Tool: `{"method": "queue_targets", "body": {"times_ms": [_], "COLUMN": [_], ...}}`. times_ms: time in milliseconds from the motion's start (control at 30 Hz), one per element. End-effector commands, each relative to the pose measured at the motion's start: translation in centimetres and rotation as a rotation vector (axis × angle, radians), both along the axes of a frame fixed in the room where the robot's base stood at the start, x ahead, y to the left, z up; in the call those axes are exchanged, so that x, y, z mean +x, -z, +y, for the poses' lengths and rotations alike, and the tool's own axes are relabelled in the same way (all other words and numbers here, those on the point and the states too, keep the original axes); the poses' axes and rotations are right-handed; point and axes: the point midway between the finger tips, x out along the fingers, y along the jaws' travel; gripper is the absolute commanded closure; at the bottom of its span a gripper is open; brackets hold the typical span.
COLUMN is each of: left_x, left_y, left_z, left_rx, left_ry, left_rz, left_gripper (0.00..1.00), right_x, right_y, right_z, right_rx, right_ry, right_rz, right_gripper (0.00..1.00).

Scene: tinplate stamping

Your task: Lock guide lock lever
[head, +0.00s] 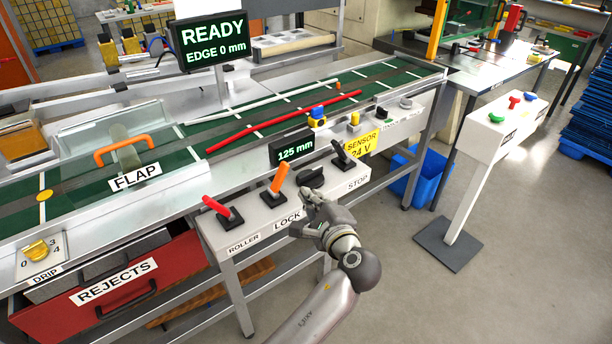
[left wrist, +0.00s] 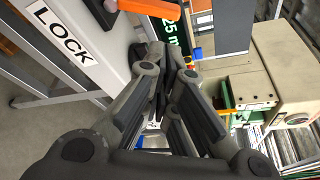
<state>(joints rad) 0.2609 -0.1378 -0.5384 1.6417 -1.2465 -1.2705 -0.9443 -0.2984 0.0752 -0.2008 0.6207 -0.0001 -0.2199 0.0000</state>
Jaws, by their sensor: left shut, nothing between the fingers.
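The lock lever (head: 278,180) is an orange handle on a dark base above the LOCK label (head: 288,220). It leans up and slightly to the right in the head view. In the left wrist view the orange handle (left wrist: 150,9) shows at the top edge, partly cut off, near its LOCK label (left wrist: 62,42). My left gripper (head: 310,196) is shut and empty, to the right of and a little below the lever, apart from it. Its closed fingers (left wrist: 159,65) show in the left wrist view. My right gripper is not in view.
The red ROLLER lever (head: 217,207) stands to the left on the panel. A black oval knob (head: 310,177) is just beyond my gripper, and a black lever (head: 343,154) stands to its right. The 125 mm display (head: 292,148) is behind them. Open floor (head: 420,310) lies right.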

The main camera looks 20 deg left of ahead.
Motion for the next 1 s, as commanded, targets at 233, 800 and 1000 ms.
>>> {"method": "queue_targets", "body": {"times_ms": [233,800,1000], "left_x": [0.1,6.8,7.9], "left_y": [0.1,1.5,1.8], "left_z": [0.0,4.8,5.6], "left_rx": [-0.002,0.000,-0.002], "left_ry": [0.001,0.002,0.002], "left_rz": [0.001,0.003,0.002], "left_gripper": [1.00,1.00,1.00], "right_x": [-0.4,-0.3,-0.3], "right_y": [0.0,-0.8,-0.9], "right_z": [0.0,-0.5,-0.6], "right_rx": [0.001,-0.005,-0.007], "right_ry": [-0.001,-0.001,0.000], "right_rz": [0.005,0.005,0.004], "right_gripper": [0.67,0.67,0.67]}}
